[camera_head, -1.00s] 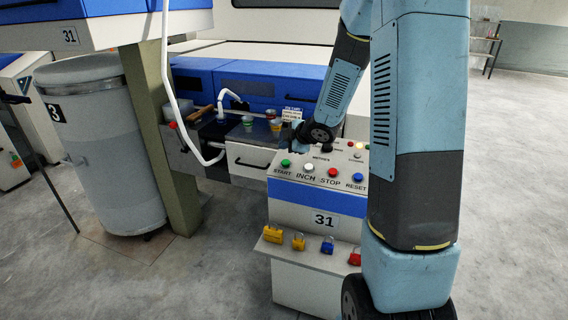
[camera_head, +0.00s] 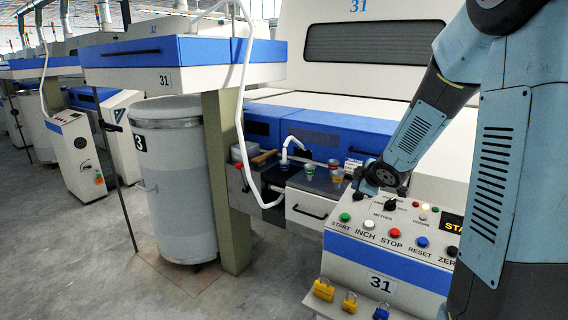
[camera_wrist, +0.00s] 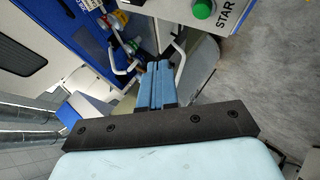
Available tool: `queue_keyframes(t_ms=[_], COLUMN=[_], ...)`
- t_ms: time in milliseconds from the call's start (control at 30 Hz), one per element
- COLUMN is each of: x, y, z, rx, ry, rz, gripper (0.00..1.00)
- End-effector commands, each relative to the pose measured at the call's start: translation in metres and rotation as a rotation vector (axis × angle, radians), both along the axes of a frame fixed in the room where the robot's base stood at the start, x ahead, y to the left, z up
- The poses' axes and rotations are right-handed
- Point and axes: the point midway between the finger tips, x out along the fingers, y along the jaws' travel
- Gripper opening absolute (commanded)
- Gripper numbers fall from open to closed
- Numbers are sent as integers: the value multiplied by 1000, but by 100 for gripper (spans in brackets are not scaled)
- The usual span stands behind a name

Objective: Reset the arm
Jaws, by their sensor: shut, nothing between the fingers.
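My arm comes in from the right of the head view, over the control panel (camera_head: 375,252) of machine 31. My gripper (camera_head: 357,184) is at the panel's back left, above and behind the green START button (camera_head: 345,217). The gripper is partly hidden by its dark wrist. In the wrist view, the blue fingers (camera_wrist: 157,68) are shut together and empty. The green START button (camera_wrist: 203,9) shows there at the top, apart from the fingers.
A grey can (camera_head: 175,180) marked 3 stands left of a post (camera_head: 228,180). The floor (camera_head: 80,240) at left is open.

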Motion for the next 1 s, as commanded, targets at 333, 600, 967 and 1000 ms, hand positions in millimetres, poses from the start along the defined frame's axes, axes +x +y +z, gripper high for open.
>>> queue_keyframes(t_ms=[333, 600, 967, 1000], x=[-70, -144, -256, -268], y=[-21, -23, 1, 5], z=[75, 111, 131, 132], rx=[95, 243, 499, 527], ry=[38, 100, 249, 270], rz=[-382, -638, -893, -913], gripper=[0, 0, 0, 0])
